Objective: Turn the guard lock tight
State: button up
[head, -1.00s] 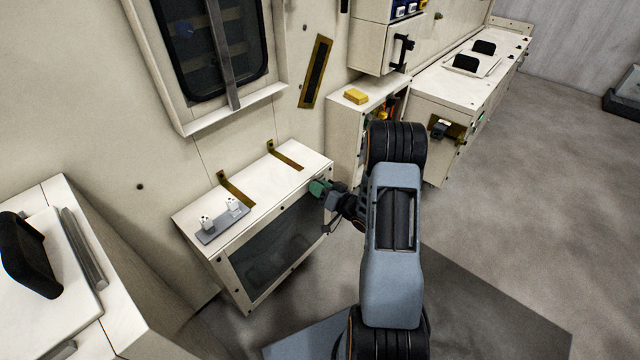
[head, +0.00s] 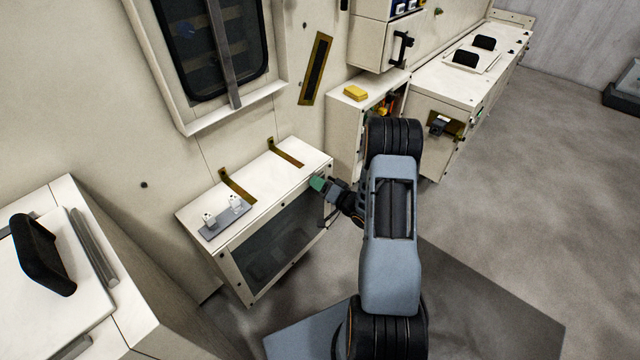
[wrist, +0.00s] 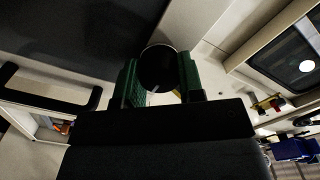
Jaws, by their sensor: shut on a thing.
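My gripper (head: 322,186) is at the right end of the front of a low cream cabinet with a dark window panel (head: 280,240). In the wrist view its green fingers (wrist: 158,82) are shut on a round dark knob (wrist: 158,66), which I take to be the guard lock. The knob sits between the two fingers. In the head view the gripper hides the knob, so its turn angle cannot be told.
Two white blocks on a grey plate (head: 224,222) and two brass straps (head: 286,153) are on the cabinet top. A yellow block (head: 355,93) lies on the cabinet behind. A counter with a black handle (head: 42,255) stands at left. Open floor lies at right.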

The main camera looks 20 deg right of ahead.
jog(key=shift+d, duration=0.1)
jog(key=o, duration=0.9)
jog(key=shift+s, duration=0.1)
jog(key=p+v, duration=0.1)
jog(key=v, duration=1.2)
jog(key=shift+s+p, duration=0.25)
jog(key=shift+p, duration=0.1)
